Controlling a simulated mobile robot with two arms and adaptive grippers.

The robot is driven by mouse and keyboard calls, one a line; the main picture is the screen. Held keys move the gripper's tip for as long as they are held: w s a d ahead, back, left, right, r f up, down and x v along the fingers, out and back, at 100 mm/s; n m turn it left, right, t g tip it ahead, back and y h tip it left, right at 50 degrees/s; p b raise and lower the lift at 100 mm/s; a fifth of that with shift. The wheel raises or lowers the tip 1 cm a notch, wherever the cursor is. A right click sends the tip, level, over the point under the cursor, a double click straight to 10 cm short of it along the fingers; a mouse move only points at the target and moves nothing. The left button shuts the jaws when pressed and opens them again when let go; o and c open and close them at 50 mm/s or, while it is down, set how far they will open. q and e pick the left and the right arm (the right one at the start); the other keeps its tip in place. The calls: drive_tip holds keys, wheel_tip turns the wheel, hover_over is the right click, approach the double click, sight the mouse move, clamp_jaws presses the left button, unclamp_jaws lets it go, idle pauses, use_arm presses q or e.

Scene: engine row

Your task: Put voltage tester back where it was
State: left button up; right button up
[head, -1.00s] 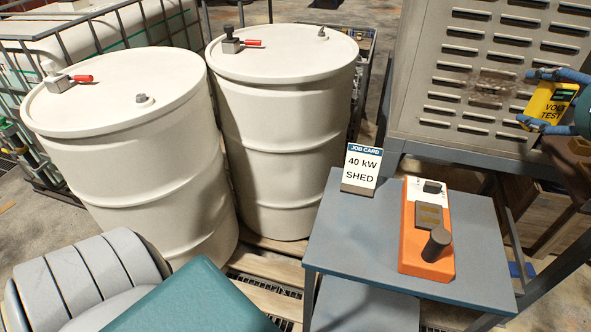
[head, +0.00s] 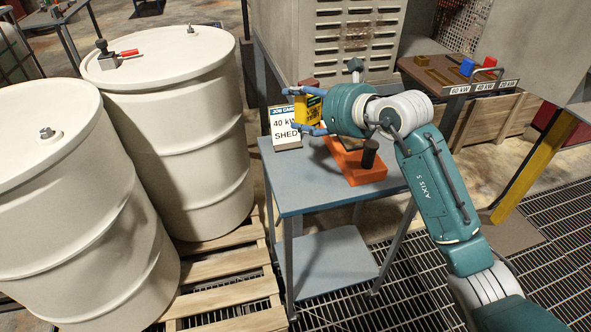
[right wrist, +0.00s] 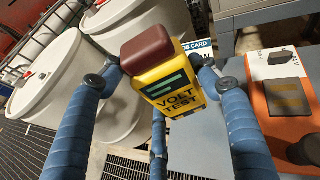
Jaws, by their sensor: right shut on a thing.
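The voltage tester is a yellow block with a dark red-brown end. In the head view the tester (head: 312,108) is above the far left part of the small grey table (head: 290,190), in front of the job card's upper right. In the right wrist view the tester (right wrist: 172,92) shows a "VOLT TEST" label and green stripes. My right gripper (head: 304,111) is shut on it, with blue fingers on both sides; the gripper also fills the right wrist view (right wrist: 158,78). The tester appears held off the tabletop. My left gripper is not in view.
The job card (head: 286,135) reading "40 kW SHED" stands on the table's left. An orange device with a black knob (head: 368,172) lies on the table, partly behind my arm. White drums (head: 165,130) stand left. A shelf with kW labels (head: 470,80) is at back right.

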wheel_tip(320, 180, down, 7)
drive_tip(key=shift+d+f+p, duration=0.1)
drive_tip(key=shift+f+p, duration=0.1)
drive_tip(key=shift+p, duration=0.25)
wheel_tip(320, 180, down, 9)
drive_tip(key=shift+r, duration=0.1)
drive_tip(key=shift+f, duration=0.4)
drive_tip(key=o, duration=1.5)
drive_tip(key=shift+c, duration=0.2)
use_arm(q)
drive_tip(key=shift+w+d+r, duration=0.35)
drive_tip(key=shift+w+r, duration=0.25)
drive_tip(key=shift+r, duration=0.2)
use_arm(e)
drive_tip(key=shift+r, duration=0.15)
